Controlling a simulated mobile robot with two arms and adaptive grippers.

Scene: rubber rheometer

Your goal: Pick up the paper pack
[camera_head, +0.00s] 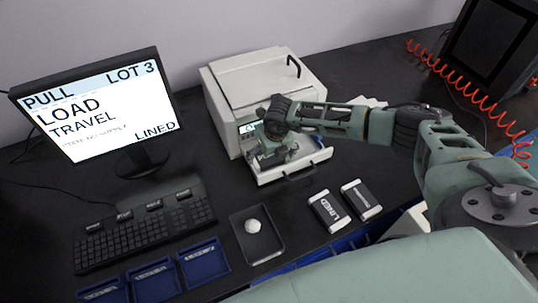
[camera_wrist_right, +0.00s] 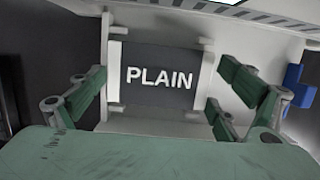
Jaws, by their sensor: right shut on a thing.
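A dark pack marked PLAIN (camera_wrist_right: 160,57) with pale ends lies in the pulled-out white drawer (camera_head: 297,174) of a pale box-shaped machine (camera_head: 262,82). My right gripper (camera_head: 274,155) reaches down into the drawer. In the right wrist view its fingers (camera_wrist_right: 160,95) stand on both sides of the PLAIN pack, shut on it. In the head view my gripper hides most of this pack. Two more packs lie on the table in front of the drawer: one marked LINED (camera_head: 329,211) and a dark one (camera_head: 361,200) whose label is too small to read. My left gripper is not in view.
A monitor (camera_head: 95,105) reads PULL LOT 3, LOAD TRAVEL, LINED. A keyboard (camera_head: 145,228), blue trays (camera_head: 203,262) and a dark tray (camera_head: 262,256) with a white lump are in front. A red coiled cable (camera_head: 465,88) and dark cabinet (camera_head: 490,45) are at right.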

